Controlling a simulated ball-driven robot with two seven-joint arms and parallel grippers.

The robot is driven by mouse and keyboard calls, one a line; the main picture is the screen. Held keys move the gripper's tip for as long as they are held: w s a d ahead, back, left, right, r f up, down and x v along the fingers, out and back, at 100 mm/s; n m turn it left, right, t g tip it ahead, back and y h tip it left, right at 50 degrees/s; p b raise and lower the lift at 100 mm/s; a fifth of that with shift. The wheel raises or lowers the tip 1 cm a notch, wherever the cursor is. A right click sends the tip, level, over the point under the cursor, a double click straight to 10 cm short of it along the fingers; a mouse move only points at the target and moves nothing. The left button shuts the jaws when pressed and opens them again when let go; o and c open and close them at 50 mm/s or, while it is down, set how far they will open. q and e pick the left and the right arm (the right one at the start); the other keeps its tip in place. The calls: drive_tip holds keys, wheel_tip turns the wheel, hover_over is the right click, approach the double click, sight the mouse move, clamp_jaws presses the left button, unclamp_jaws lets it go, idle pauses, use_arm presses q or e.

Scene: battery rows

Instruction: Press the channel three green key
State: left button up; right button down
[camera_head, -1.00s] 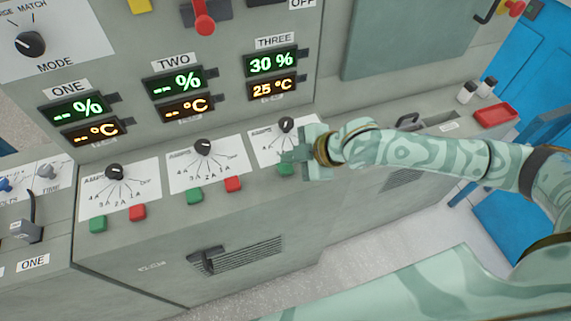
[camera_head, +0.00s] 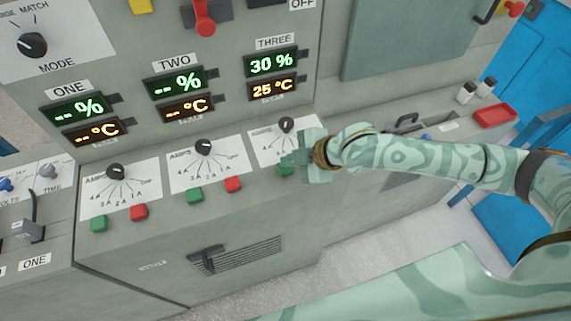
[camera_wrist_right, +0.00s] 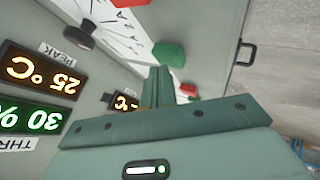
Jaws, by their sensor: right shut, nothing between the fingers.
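The channel three green key (camera_head: 285,170) is on the sloped console, below the third amps dial (camera_head: 286,125). It also shows in the right wrist view (camera_wrist_right: 168,53), just beyond the fingertips. My right gripper (camera_head: 291,158) is shut and empty, just above and beside this key in the head view. In the wrist view, its closed fingers (camera_wrist_right: 157,82) point toward the key, and I cannot tell whether they touch it. Channel three's red key is hidden behind the gripper in the head view; a red key (camera_wrist_right: 188,90) shows partly behind the fingers in the wrist view. My left gripper is not in view.
Channel two's green key (camera_head: 194,195) and red key (camera_head: 233,184) sit to the left. Channel one's green key (camera_head: 98,224) and red key (camera_head: 138,212) are farther left. The channel three displays (camera_head: 272,75) read 30 % and 25 °C. A red tray (camera_head: 495,115) lies at the right.

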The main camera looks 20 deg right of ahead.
drive_tip(key=shift+f, duration=0.3)
idle(0.4)
drive_tip(key=shift+r, duration=0.1)
drive_tip(key=shift+r+p, duration=0.8)
drive_tip(key=shift+p, duration=0.4)
drive_tip(key=shift+f, duration=0.1)
wheel_tip(320, 180, up, 5)
drive_tip(key=p, duration=0.5)
drive_tip(key=shift+p, duration=0.35)
